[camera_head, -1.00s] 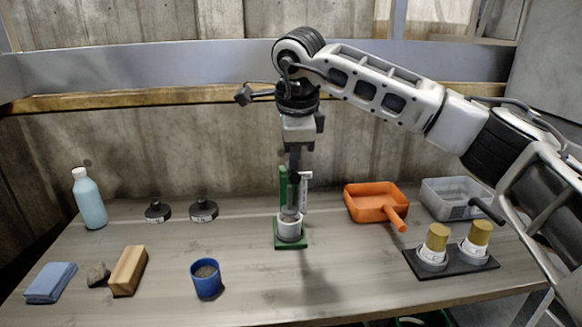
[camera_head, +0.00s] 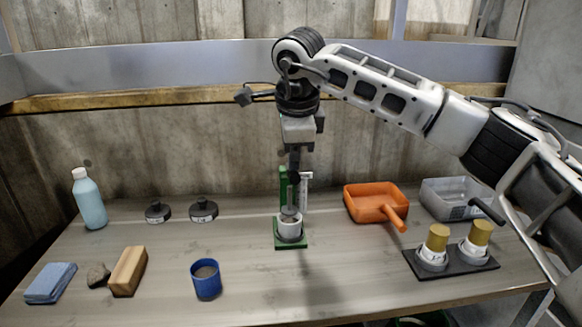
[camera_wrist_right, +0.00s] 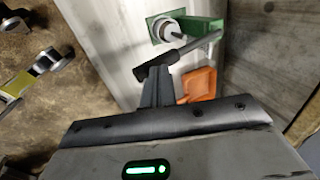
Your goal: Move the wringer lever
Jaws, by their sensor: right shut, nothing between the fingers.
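The green wringer press (camera_head: 284,185) stands upright on a green base plate near the middle of the table. A pale cup (camera_head: 290,230) sits in it, and it also shows in the right wrist view (camera_wrist_right: 167,29). The wringer lever (camera_wrist_right: 157,66) shows in the right wrist view as a dark grip on a thin metal bar that runs toward the green post. My right gripper (camera_head: 294,178) points down over the press, shut and empty. In the wrist view its fingertips (camera_wrist_right: 158,70) are at the dark grip; I cannot tell if they touch it. My left gripper is not in view.
An orange scoop (camera_head: 372,196), a clear bin (camera_head: 448,192) and a black stand (camera_head: 452,268) with two yellow-topped cylinders are to the right. A blue cup (camera_head: 206,281), a wooden block (camera_head: 128,271) and a bottle (camera_head: 89,202) are to the left. The front middle is clear.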

